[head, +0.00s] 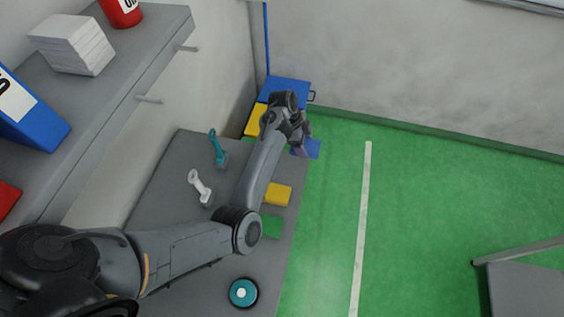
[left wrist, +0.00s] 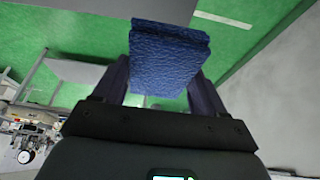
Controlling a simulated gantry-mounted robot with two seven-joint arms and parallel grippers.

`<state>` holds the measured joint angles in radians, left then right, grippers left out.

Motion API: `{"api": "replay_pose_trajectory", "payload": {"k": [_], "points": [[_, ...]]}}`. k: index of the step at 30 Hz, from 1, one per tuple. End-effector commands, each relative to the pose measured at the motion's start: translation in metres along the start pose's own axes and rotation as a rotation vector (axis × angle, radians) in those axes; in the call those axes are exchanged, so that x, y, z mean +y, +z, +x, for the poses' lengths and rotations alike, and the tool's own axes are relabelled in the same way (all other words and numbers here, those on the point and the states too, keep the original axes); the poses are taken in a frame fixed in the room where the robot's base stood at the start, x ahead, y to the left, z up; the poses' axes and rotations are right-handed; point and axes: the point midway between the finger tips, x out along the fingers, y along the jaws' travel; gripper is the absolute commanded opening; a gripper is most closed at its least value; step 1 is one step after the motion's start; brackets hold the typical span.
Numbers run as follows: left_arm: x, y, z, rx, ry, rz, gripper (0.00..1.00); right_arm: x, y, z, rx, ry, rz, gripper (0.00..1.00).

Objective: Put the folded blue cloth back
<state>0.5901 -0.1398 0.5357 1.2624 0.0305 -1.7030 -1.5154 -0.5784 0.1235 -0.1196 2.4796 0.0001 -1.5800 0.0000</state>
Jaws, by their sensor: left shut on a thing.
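The folded blue cloth (head: 312,149) is at the far right edge of the grey bench in the head view. My left gripper (head: 301,143) is shut on it. In the left wrist view the blue cloth (left wrist: 168,58) sits between the two fingers of my left gripper (left wrist: 165,85), with green floor behind it. The arm and wrist hide part of the cloth in the head view. I cannot tell how high it is above the bench. My right gripper is not in view.
The grey bench (head: 165,190) holds a yellow cloth (head: 277,194), a green cloth (head: 271,226), a teal-handled tool (head: 217,147), a white-handled tool (head: 199,187) and a round teal item (head: 243,293). A blue box (head: 286,88) stands beyond the bench. A shelf is at upper left.

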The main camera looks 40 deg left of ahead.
Motion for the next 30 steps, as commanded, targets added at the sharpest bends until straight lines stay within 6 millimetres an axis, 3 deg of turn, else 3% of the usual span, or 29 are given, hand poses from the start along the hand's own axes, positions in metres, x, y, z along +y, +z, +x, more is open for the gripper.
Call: {"api": "replay_pose_trajectory", "payload": {"k": [6,12,19,30], "points": [[0.023,0.046,0.008,-0.001,0.001,-0.004,0.38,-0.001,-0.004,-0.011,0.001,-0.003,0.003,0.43],[0.035,0.072,0.014,-0.001,0.000,-0.002,0.38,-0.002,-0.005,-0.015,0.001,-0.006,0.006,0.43],[0.039,0.081,0.020,0.000,0.000,0.000,0.38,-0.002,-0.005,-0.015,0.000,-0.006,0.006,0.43],[0.039,0.095,0.053,0.000,-0.001,-0.001,0.38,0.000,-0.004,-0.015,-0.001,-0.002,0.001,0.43]]}}
